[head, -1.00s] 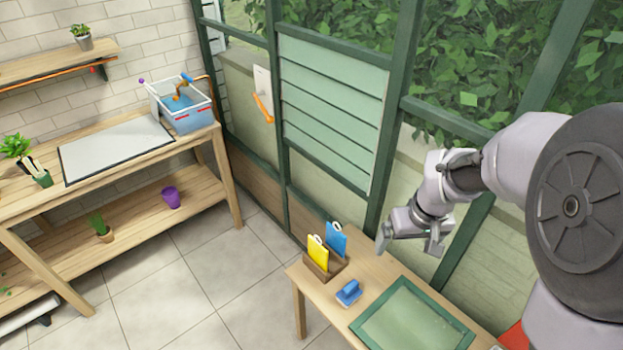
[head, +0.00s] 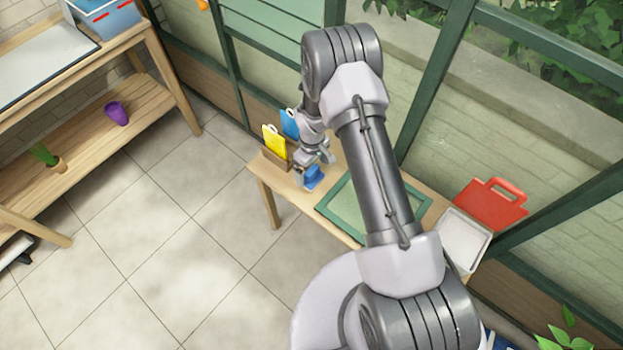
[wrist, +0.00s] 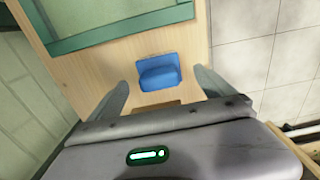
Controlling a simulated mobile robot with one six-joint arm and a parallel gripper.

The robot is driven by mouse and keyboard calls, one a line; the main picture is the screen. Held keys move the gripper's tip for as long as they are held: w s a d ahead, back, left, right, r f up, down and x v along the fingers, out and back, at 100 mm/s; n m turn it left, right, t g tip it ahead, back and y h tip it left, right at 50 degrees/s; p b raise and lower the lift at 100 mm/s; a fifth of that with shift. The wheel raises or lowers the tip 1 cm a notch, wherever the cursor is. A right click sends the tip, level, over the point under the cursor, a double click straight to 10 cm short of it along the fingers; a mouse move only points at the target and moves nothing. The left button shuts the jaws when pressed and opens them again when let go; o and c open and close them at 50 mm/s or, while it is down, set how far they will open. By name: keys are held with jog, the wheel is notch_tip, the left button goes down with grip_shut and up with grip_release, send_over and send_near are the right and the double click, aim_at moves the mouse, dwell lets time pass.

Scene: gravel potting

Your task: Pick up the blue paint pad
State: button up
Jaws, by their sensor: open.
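The blue paint pad (wrist: 160,75) lies on the wooden table, close to its edge, with its raised blue grip facing up. In the head view the pad (head: 314,178) shows partly behind my gripper (head: 315,172). In the wrist view my gripper (wrist: 160,90) is open and empty, with one finger on each side of the near part of the pad. The fingers look apart from it. I cannot tell how high they are above the table.
A wooden holder (head: 273,162) with a yellow card (head: 273,141) and a blue card (head: 290,124) stands beside the pad.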

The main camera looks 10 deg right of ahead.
aim_at(312, 176)
notch_tip(312, 176, down, 5)
jog(key=shift+w+r+b, duration=0.1)
jog(key=shift+b, duration=0.8)
jog(key=shift+r, duration=0.2)
jog(key=c, duration=1.5)
jog(key=shift+o, duration=0.2)
jog(key=shift+r+p, duration=0.35)
jog(key=r+p, duration=0.1)
jog(key=r, duration=0.2)
jog(key=shift+s+r+p, duration=0.15)
jog(key=shift+s+p, duration=0.2)
jog(key=shift+s, duration=0.05)
jog(key=s+a+r+p, duration=0.1)
jog(key=s+a+p, duration=0.1)
jog(key=s, duration=1.3)
jog(key=shift+p, duration=0.5)
jog(key=shift+a, duration=0.1)
